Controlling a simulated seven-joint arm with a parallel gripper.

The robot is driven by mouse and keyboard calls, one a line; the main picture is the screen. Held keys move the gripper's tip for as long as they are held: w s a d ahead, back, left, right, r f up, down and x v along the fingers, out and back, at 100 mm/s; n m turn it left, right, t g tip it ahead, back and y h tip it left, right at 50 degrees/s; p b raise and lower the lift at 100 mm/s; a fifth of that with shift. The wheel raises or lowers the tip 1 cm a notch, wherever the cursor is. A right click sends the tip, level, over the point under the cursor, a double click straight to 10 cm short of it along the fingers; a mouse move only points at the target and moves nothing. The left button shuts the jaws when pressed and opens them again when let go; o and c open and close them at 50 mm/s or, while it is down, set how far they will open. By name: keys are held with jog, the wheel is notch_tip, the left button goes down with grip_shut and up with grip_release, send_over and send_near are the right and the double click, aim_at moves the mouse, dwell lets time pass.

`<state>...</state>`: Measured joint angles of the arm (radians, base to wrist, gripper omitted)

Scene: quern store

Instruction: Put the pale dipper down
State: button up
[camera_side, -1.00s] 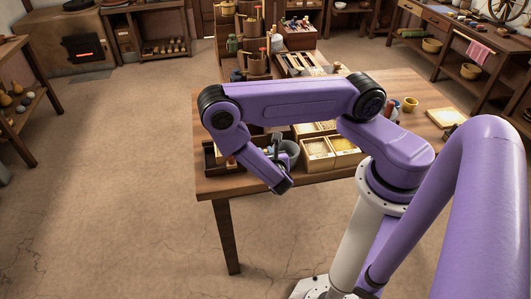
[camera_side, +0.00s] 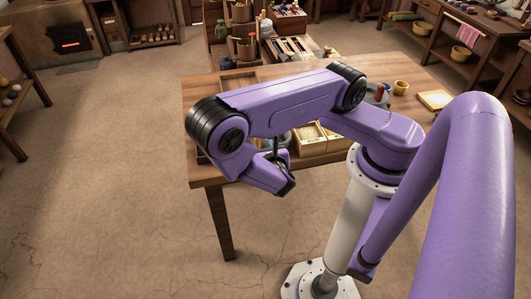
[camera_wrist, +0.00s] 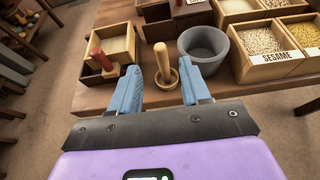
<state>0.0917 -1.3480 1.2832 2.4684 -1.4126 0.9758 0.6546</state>
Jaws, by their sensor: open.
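The pale dipper (camera_wrist: 162,62) shows in the wrist view with its pale wooden handle pointing up. Its low end sits in a small round ring or cup shape on the table near the front edge; I cannot tell whether that is part of it. My gripper (camera_wrist: 161,82) is open, its blue fingers left and right of the dipper with a gap on each side. In the side view my gripper (camera_side: 287,184) hangs by the table's front edge. I cannot make out the dipper there.
A grey bowl (camera_wrist: 204,44) stands close to the right of the dipper. A wooden tray (camera_wrist: 89,52) with a red-handled thing (camera_wrist: 104,60) is to the left. Grain boxes, one labelled SESAME (camera_wrist: 286,58), stand further right. The wooden table (camera_side: 196,92) has bare wood along its edge.

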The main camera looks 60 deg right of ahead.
jog(key=s+a+r+m+g+y, duration=0.2)
jog(key=s+r+m+g+y, duration=0.2)
jog(key=s+r+m, duration=0.3)
jog(key=s+a+r+m+g+y, duration=0.3)
jog(key=s+r+m+g+y, duration=0.2)
jog(key=r, duration=0.8)
jog(key=s+m+y, duration=0.1)
jog(key=s+m, duration=0.1)
jog(key=shift+s+r, duration=0.3)
dwell(0.8)
